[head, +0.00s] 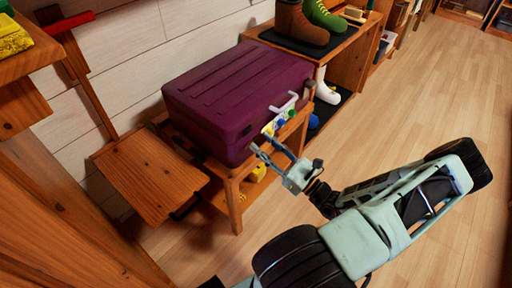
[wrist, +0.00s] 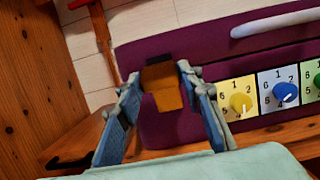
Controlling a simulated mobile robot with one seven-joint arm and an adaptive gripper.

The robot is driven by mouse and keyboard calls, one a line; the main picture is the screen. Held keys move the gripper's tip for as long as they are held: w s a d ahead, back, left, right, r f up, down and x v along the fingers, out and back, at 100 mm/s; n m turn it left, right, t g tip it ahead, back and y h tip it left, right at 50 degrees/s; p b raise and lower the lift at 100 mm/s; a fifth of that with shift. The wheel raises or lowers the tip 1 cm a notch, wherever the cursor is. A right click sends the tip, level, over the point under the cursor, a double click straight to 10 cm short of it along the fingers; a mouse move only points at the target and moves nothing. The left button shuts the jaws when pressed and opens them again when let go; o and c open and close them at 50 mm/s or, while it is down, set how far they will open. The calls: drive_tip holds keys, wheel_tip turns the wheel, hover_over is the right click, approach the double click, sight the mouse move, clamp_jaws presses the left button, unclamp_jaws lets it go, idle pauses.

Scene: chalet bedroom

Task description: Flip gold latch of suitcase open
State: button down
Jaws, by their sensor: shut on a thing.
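The purple suitcase (head: 235,95) lies flat on a wooden bench at the wall. Its front has a pale handle (head: 284,103) and coloured number dials, including a yellow dial (wrist: 240,103) and a blue dial (wrist: 286,92). The gold latch (wrist: 166,92) is on the suitcase front, left of the dials in the wrist view, with a dark upper part. My gripper (head: 262,147) is at the suitcase's near front corner. In the wrist view its fingers (wrist: 158,80) stand on either side of the latch and are shut on it. The latch is hidden in the head view.
The wooden bench (head: 233,205) has a lower shelf with a yellow item. A small wooden table (head: 150,180) stands to the left. Boots (head: 302,22) stand on a shelf behind the suitcase. The wood floor at right is open.

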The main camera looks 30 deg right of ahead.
drive_tip(key=shift+t, duration=0.5)
drive_tip(key=shift+s+d+f+b, duration=0.1)
drive_tip(key=shift+s+f+b, duration=0.2)
drive_tip(key=shift+f, duration=0.5)
drive_tip(key=shift+s+d+f+b, duration=0.1)
drive_tip(key=shift+s+f+b, duration=0.15)
drive_tip(key=shift+f, duration=0.55)
drive_tip(key=shift+s+d+f+b, duration=0.1)
drive_tip(key=shift+s+f+b, duration=0.2)
drive_tip(key=shift+f, duration=0.5)
drive_tip(key=shift+w+f, duration=0.1)
drive_tip(key=shift+f, duration=0.05)
drive_tip(key=c, duration=1.3)
unclamp_jaws()
drive_tip(key=shift+w, duration=0.1)
drive_tip(key=v, duration=1.2)
drive_tip(key=shift+d, duration=0.1)
